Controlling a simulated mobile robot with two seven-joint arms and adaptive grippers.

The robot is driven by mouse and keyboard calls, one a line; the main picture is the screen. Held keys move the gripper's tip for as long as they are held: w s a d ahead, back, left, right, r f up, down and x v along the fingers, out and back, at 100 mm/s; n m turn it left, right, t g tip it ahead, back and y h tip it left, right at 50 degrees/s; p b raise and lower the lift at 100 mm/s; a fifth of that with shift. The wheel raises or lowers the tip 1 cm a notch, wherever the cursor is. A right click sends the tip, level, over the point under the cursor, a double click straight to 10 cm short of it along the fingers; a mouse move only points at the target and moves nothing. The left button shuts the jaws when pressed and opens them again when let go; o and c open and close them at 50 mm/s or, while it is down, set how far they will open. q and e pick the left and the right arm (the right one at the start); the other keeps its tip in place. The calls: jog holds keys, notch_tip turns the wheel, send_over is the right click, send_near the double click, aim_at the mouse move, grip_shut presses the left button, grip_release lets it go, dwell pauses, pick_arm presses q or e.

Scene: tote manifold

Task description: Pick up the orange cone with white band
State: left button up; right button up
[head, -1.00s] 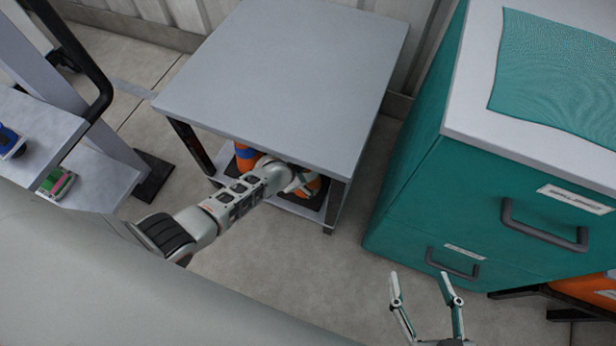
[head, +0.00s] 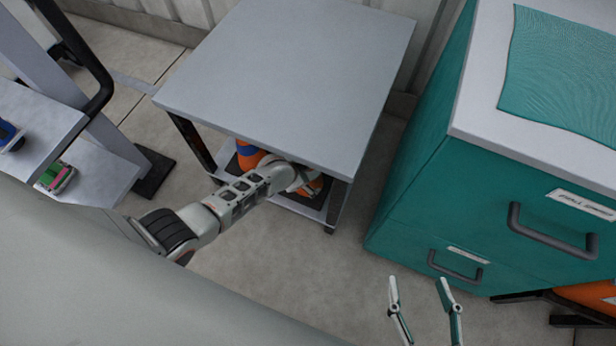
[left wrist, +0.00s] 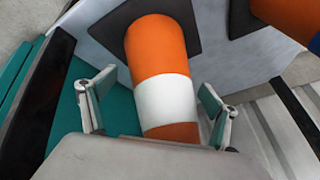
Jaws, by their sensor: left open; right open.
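The orange cone with a white band (left wrist: 165,97) stands on a dark square base and fills the middle of the left wrist view. In the head view only part of its orange body (head: 314,187) shows beside my left gripper, under the grey tabletop. My left gripper (left wrist: 158,82) is open, with one finger on each side of the cone at about the white band. I cannot tell whether either finger touches it. My right gripper (head: 419,285) is open and empty, over the floor in front of the teal cabinet.
A second orange cone, with a blue band (head: 247,156), stands to the left on the same lower shelf (head: 306,207); it also shows in the left wrist view (left wrist: 288,18). The grey tabletop (head: 290,75) overhangs both cones. The teal cabinet (head: 470,200) stands right.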

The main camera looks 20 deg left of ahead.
pick_arm(q)
jog(key=c, duration=2.1)
jog(key=shift+r, duration=0.15)
